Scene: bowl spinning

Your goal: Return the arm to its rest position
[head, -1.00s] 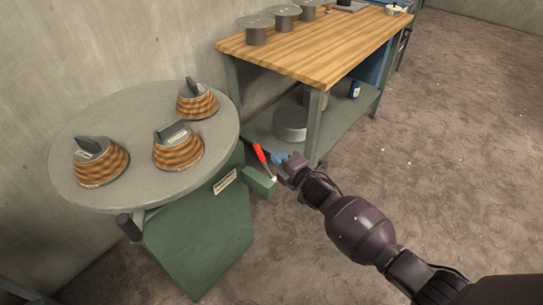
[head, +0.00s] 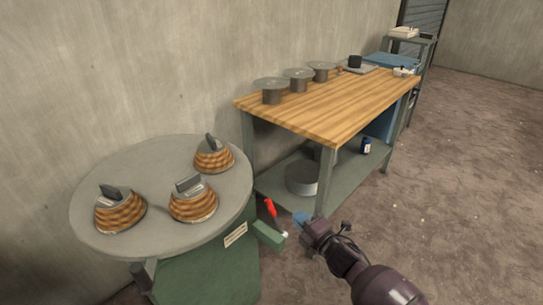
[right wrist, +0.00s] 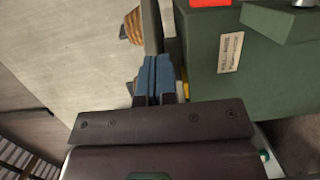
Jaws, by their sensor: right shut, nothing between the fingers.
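My right gripper (head: 301,219) is at the lower middle of the head view, to the right of the green machine (head: 215,270). Its blue fingertips, also in the right wrist view (right wrist: 155,72), are together with nothing between them. A red-handled lever (head: 269,207) on a green box (head: 268,236) stands just left of the gripper. In the right wrist view the machine's green side (right wrist: 222,75) with a pale label lies to the right of the fingers. My left gripper is not in view.
A round grey tabletop (head: 150,170) on the machine carries three brown ribbed bowl-shaped pieces. A wooden workbench (head: 330,105) with several grey cylinders stands behind. Its lower shelf (head: 340,180) holds a round grey container. Open floor (head: 450,190) lies to the right.

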